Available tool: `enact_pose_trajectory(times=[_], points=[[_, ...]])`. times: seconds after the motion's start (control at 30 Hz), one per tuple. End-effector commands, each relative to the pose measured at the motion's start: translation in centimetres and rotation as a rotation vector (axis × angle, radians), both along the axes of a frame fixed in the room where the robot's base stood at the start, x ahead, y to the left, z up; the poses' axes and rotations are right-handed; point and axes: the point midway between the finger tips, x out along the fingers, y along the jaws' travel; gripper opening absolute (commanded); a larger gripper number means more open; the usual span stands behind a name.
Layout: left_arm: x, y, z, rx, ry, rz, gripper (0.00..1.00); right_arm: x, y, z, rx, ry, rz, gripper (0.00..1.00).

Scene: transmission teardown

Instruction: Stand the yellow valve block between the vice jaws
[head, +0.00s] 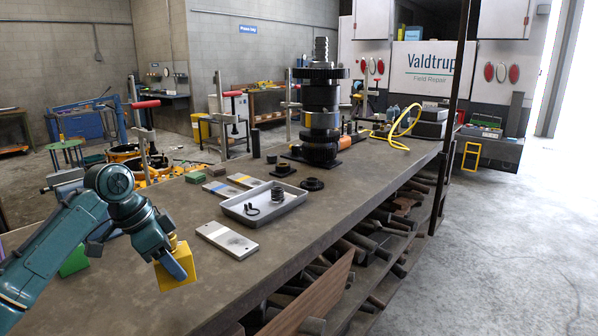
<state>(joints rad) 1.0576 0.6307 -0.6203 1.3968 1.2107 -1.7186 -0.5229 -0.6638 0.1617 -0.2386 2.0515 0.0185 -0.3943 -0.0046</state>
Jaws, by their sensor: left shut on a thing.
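The yellow valve block (181,271) is in my left gripper (180,258), at the lower left of the head view. The gripper is shut on it, with a finger across the block's top and side. The block appears to be near the front edge of the bench, but I cannot tell whether it touches the top. I cannot clearly make out the vice jaws; a grey metal piece (66,178) shows partly behind my left arm, and I cannot tell whether it is the vice. My right gripper is not in view.
On the bench (300,240) lie a white plate (227,240), a grey tray (236,207) with small parts, and a green block (74,262) behind my arm. A tall dark gear stack (320,95) stands further back. The bench's front right edge drops to cluttered shelves.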

Motion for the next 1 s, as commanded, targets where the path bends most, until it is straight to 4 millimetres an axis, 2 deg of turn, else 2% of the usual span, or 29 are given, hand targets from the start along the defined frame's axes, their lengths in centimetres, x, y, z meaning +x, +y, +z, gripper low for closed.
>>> enact_pose_trajectory(times=[0.07, 0.27, 0.47, 0.67, 0.8, 1.0], points=[[0.1, -1.8, 0.3, -0.003, -0.007, -0.029, 0.02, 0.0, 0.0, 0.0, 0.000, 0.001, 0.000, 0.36], [-1.3, -3.2, -0.9, 0.000, -0.006, 0.056, 0.02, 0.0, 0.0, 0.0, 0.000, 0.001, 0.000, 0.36], [-3.5, -5.5, -2.4, -0.001, -0.006, 0.185, 0.02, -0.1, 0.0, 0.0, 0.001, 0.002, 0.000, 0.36], [-7.4, -9.0, -4.2, -0.001, -0.007, 0.370, 0.02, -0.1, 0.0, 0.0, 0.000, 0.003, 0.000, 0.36], [-10.7, -11.5, -5.2, -0.003, -0.008, 0.513, 0.02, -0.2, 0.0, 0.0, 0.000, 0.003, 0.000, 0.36], [-14.7, -13.9, -5.8, -0.004, -0.007, 0.660, 0.02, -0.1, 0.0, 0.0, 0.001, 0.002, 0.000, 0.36]])
